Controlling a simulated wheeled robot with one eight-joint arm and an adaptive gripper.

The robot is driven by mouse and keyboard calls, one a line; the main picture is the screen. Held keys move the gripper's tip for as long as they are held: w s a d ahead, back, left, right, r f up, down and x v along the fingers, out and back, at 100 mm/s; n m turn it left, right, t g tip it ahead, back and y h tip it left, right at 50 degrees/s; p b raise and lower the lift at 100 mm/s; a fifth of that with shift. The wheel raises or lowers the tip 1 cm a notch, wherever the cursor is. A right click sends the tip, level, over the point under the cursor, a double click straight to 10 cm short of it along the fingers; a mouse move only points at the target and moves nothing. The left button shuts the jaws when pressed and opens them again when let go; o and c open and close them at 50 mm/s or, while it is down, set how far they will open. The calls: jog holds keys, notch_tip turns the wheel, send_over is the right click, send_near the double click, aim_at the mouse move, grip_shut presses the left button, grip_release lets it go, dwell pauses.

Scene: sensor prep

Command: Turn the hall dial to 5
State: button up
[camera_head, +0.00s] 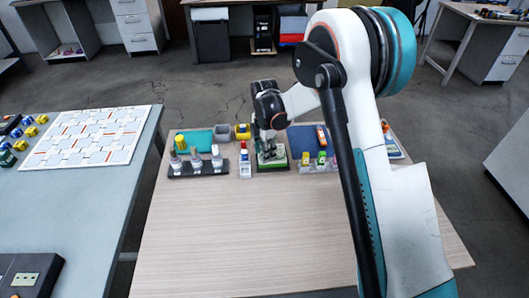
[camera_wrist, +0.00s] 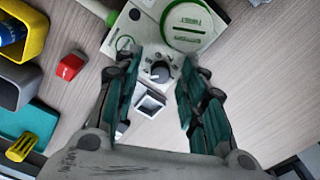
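A small dark dial (camera_wrist: 160,72) sits on a white device (camera_wrist: 130,32) with green trim, in the wrist view. The dial has a light pointer mark; small marks around it are too small to read. My gripper (camera_wrist: 161,62) is open, with one finger on each side of the dial. I see gaps between fingers and dial, and cannot tell the height above it. In the head view my gripper (camera_head: 269,150) is over the device (camera_head: 272,165) at the table's back edge, and the dial is hidden.
On the wooden table (camera_head: 300,240), a dark rack (camera_head: 198,170) with several bottles stands left of the device. A blue tray (camera_head: 306,140) and small coloured items are on the right. A yellow bin (camera_wrist: 21,38) and a red block (camera_wrist: 70,65) lie left in the wrist view. The table's front is clear.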

grip_shut()
jog(key=shift+m, duration=0.3)
jog(key=m, duration=0.3)
jog(key=shift+m, duration=1.8)
